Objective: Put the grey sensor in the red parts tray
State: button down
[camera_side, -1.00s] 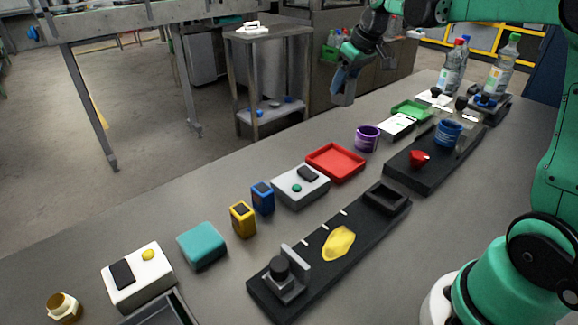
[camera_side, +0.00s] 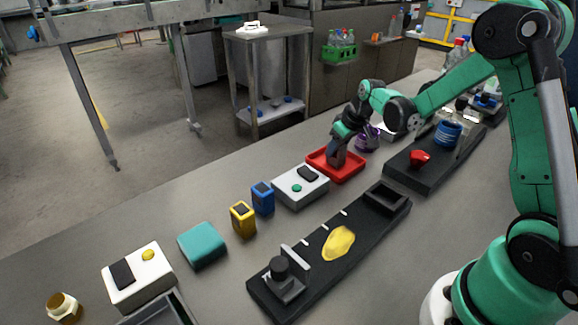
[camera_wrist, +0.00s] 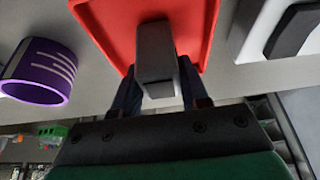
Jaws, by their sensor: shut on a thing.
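The red parts tray (camera_side: 350,172) lies on the bench, right of the white box with the green button. It also fills the top middle of the wrist view (camera_wrist: 105,25). My gripper (camera_side: 336,152) is over the tray, pointing down. In the wrist view my gripper (camera_wrist: 155,92) is shut on the grey sensor (camera_wrist: 155,55), a grey block that sticks out past the fingertips, over the tray floor. I cannot tell whether the sensor touches the tray floor.
A purple mug (camera_side: 368,137) stands close behind the tray on the right. The white box (camera_side: 300,186) is close on its left. Black fixtures (camera_side: 345,243) run along the bench in front. Blue (camera_side: 262,198) and yellow (camera_side: 243,219) blocks stand farther left.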

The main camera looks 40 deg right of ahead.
jog(key=shift+f, duration=0.1)
jog(key=shift+c, duration=2.3)
grip_release()
jog(key=v, duration=1.2)
jog(key=s+a+t, duration=0.1)
jog(key=s+a, duration=0.3)
jog(key=a, duration=0.3)
jog(key=s+a+t, duration=0.1)
jog(key=s+a, duration=0.3)
jog(key=a, duration=0.4)
jog(key=shift+t, duration=0.3)
